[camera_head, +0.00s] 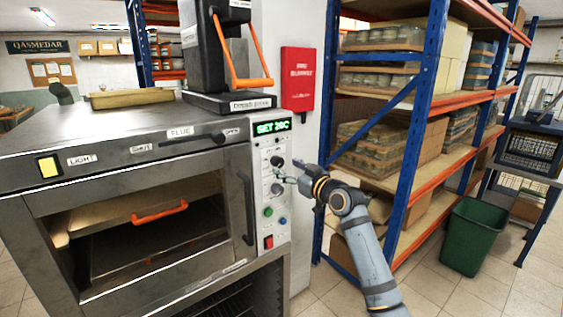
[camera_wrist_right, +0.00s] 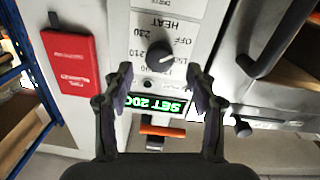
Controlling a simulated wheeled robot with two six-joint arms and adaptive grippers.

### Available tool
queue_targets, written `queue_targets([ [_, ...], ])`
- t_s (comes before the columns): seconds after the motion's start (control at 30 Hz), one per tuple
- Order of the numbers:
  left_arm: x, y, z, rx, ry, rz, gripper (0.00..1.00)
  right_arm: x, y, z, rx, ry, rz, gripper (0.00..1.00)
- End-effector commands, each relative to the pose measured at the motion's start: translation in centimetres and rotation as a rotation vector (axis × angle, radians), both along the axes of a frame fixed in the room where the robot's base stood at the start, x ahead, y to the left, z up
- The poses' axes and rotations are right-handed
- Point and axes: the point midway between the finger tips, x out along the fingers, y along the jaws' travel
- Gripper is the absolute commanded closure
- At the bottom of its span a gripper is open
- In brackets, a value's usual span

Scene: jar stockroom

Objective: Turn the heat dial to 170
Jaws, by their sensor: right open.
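The heat dial (camera_wrist_right: 160,55) is a round black knob with a pale pointer line, on the oven's light control panel. In the right wrist view, which is turned over, its line points up and right towards the OFF mark. In the head view the dial (camera_head: 277,161) sits just below the green display (camera_head: 272,127), which seems to read SET 20C. My right gripper (camera_wrist_right: 160,75) is open, its fingers apart on either side of the dial's line in the picture; contact is not visible. In the head view the right gripper (camera_head: 293,172) is at the panel. My left gripper is out of view.
Lower on the panel are another knob (camera_head: 277,188), a green button (camera_head: 268,211) and a red switch (camera_head: 268,242). The oven door handle (camera_head: 248,210) is left of the panel. A red wall box (camera_head: 298,78) hangs behind, and blue-orange shelving (camera_head: 412,130) stands right.

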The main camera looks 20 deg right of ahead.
Motion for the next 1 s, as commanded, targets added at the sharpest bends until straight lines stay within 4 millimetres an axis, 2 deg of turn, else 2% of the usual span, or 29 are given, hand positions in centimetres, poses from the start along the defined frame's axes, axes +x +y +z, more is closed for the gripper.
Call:
queue_targets([
  [0.1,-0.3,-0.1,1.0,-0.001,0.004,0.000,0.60,2.3,0.8,0.3,0.004,0.003,0.001,0.42],
  [0.23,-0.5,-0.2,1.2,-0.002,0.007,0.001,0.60,3.8,1.2,0.1,0.002,0.001,0.000,0.42],
  [0.6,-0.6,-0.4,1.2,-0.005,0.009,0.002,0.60,4.5,1.4,-0.1,-0.002,0.001,-0.001,0.44],
  [1.0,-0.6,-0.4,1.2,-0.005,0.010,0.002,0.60,4.4,1.4,-0.1,-0.001,0.002,-0.001,0.97],
])
